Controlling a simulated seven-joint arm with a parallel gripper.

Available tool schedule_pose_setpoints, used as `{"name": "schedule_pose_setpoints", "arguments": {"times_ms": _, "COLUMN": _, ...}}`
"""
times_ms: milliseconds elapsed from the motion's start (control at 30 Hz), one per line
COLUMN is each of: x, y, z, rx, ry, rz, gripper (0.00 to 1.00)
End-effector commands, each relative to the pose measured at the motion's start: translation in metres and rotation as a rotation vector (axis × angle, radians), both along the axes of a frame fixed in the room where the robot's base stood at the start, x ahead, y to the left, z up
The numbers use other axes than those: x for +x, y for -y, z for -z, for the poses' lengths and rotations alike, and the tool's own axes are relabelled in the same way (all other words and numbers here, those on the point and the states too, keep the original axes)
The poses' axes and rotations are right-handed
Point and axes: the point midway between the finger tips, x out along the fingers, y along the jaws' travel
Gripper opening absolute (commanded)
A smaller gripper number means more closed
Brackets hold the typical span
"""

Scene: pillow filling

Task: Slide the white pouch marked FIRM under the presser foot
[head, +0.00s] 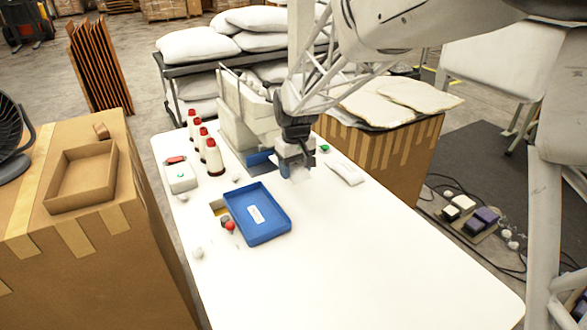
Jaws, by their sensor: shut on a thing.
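My gripper (297,170) is low over the white table, beside the sewing machine. It is shut on a small white pouch (301,174), which shows only partly between and below the fingers; its marking cannot be read. The pale sewing machine (236,128) stands at the far end of the table, and its presser foot is hidden behind my arm and gripper. Another white pouch (345,173) lies flat to the right of my gripper, with a small dark mark I cannot read. A blue tray (284,228) holds a white label or pouch (256,214).
Several red-topped thread cones (214,158) stand left of the machine. A white box with a red button (179,176) and a red knob (229,226) are at the table's left side. The white table's front right (380,260) is clear. A cardboard box (400,150) stands behind right.

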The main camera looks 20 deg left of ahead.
Motion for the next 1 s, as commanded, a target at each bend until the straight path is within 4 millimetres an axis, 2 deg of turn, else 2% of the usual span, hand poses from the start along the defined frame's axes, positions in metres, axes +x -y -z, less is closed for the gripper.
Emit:
{"name": "schedule_pose_setpoints", "arguments": {"times_ms": 300, "x": 0.048, "y": 0.016, "z": 0.011, "rx": 0.001, "ry": -0.001, "rz": 0.0, "gripper": 0.37}}
{"name": "schedule_pose_setpoints", "arguments": {"times_ms": 500, "x": 0.072, "y": 0.025, "z": 0.016, "rx": 0.001, "ry": 0.0, "rz": -0.002, "gripper": 0.37}}
{"name": "schedule_pose_setpoints", "arguments": {"times_ms": 667, "x": 0.078, "y": 0.027, "z": 0.018, "rx": 0.001, "ry": 0.0, "rz": -0.003, "gripper": 0.37}}
{"name": "schedule_pose_setpoints", "arguments": {"times_ms": 1000, "x": 0.078, "y": 0.027, "z": 0.018, "rx": 0.001, "ry": 0.0, "rz": -0.004, "gripper": 0.37}}
